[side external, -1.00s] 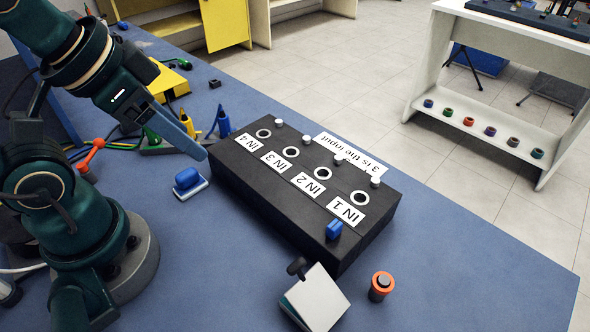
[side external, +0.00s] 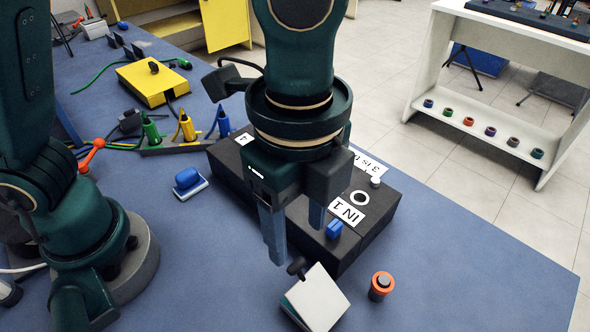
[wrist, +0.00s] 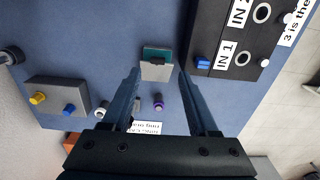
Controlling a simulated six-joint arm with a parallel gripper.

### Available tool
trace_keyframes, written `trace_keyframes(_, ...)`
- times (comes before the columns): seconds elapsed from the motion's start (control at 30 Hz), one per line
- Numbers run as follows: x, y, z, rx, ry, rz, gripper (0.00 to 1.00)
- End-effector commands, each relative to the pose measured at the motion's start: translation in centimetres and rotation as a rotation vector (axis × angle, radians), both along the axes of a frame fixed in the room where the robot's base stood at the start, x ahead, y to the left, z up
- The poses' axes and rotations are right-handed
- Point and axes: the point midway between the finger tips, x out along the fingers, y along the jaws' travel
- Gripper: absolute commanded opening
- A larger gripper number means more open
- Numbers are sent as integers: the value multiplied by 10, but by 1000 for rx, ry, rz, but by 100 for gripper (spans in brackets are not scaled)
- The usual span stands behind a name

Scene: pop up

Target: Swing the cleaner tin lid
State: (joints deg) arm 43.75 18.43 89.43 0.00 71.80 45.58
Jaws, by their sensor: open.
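A small teal box with a pale top panel, which I take to be the cleaner tin and its lid (side external: 316,298), stands at the front of the table in the side view. A black knob (side external: 297,266) shows at its back edge. In the wrist view the tin (wrist: 157,70) lies between my fingers, its teal part on the far side. My gripper (side external: 296,240) is open and empty, pointing down above and behind the tin. I see no contact. The lid's hinge cannot be made out.
A black box (side external: 365,240) with labelled holes and a blue knob (side external: 334,229) stands close behind the tin. An orange-ringed cylinder (side external: 380,286) stands to its right. A blue-handled block (side external: 188,182) lies left. The table's front right is clear.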

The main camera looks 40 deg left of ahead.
Motion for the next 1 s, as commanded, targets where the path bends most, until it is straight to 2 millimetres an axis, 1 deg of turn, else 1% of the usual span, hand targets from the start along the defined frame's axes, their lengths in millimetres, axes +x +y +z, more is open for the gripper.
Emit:
trace_keyframes(0.1,-5,-2,-8,7,8,-17,60)
trace_keyframes(0.43,-4,-2,-47,6,7,-14,60)
trace_keyframes(0.57,-4,-2,-53,4,5,-13,60)
trace_keyframes(0.77,-4,-2,-53,3,4,-13,60)
trace_keyframes(0.8,-4,-2,-53,3,4,-13,56)
trace_keyframes(0.87,-4,-2,-53,3,4,-13,33)
trace_keyframes(0.9,-4,-2,-53,3,4,-13,18)
trace_keyframes(0.93,-4,-2,-53,3,4,-13,6)
trace_keyframes(0.97,-4,-2,-53,3,4,-13,0)
trace_keyframes(1.0,-4,-2,-53,3,4,-13,0)
